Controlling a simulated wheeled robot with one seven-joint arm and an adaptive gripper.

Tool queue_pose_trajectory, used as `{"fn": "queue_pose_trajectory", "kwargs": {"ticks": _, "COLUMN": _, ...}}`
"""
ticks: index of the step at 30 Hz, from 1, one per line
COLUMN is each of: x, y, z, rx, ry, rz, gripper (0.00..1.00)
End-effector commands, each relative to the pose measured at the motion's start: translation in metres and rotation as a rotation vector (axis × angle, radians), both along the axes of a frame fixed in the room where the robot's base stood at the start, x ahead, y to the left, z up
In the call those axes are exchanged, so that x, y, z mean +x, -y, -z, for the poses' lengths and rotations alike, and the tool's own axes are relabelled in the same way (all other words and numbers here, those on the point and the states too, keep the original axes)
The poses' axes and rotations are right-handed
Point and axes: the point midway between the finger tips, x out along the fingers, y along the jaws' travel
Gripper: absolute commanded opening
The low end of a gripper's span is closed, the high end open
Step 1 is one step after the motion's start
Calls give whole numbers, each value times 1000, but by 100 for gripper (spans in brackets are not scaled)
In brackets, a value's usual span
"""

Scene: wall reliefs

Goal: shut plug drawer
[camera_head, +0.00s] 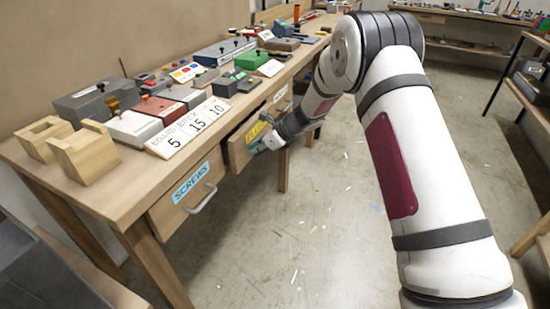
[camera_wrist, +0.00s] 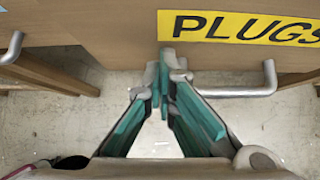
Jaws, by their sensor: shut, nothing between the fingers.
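The plug drawer (camera_head: 238,155) has a wooden front with a yellow label and stands out a little from the bench. In the wrist view its label (camera_wrist: 245,27) reads PLUGS, and its grey bar handle (camera_wrist: 235,92) lies below the label. My gripper (camera_head: 262,146) is at the drawer front in the head view and partly covers it. In the wrist view my gripper (camera_wrist: 165,62) has its green-padded fingers shut and empty, tips together at the front beside the handle's left end. I cannot tell whether the tips touch the wood.
The screws drawer (camera_head: 190,195) with a blue label and grey handle is nearer in the same bench. The bench top (camera_head: 110,190) carries blocks, coloured boxes and a number board (camera_head: 188,127). The floor (camera_head: 300,230) in front is open, with small scraps on it.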

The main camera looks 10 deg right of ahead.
Motion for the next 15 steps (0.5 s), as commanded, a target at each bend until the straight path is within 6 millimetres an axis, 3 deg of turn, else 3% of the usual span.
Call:
{"fn": "queue_pose_trajectory", "kwargs": {"ticks": 6, "x": 15, "y": -27, "z": 0, "rx": 0, "ry": 2, "rz": -2, "gripper": 0}}
{"fn": "queue_pose_trajectory", "kwargs": {"ticks": 15, "x": 21, "y": -37, "z": 0, "rx": 0, "ry": 0, "rz": 0, "gripper": 0}}
